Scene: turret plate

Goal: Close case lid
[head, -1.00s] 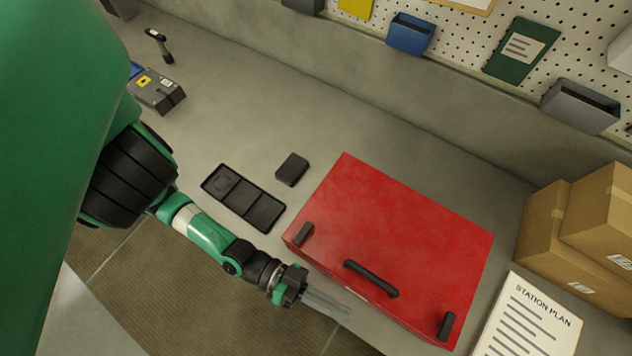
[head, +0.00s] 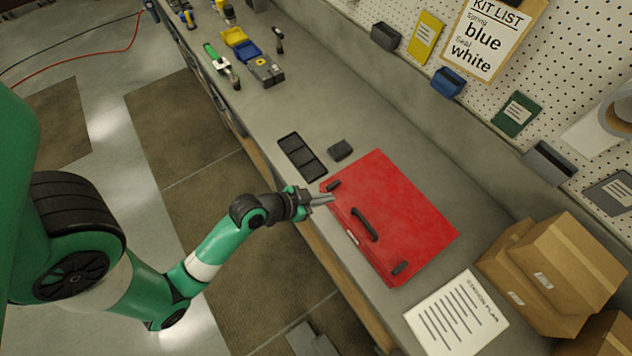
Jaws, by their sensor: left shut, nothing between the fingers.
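The red case (head: 400,205) sits on the grey workbench with its lid down, looking closed. A black handle (head: 365,225) and two dark latches, one near the left corner (head: 333,186) and one near the front corner (head: 400,268), show along its front side. My left gripper (head: 330,199) is shut and empty. Its fingertips are at the case's left front corner, close to the latch there; I cannot tell whether they touch. My right gripper is not in view.
A black compartment tray (head: 302,158) and a small dark block (head: 340,150) lie left of the case. A printed sheet (head: 458,315) and cardboard boxes (head: 555,270) are to its right. Tools and bins stand farther along the bench. A pegboard (head: 560,60) rises behind.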

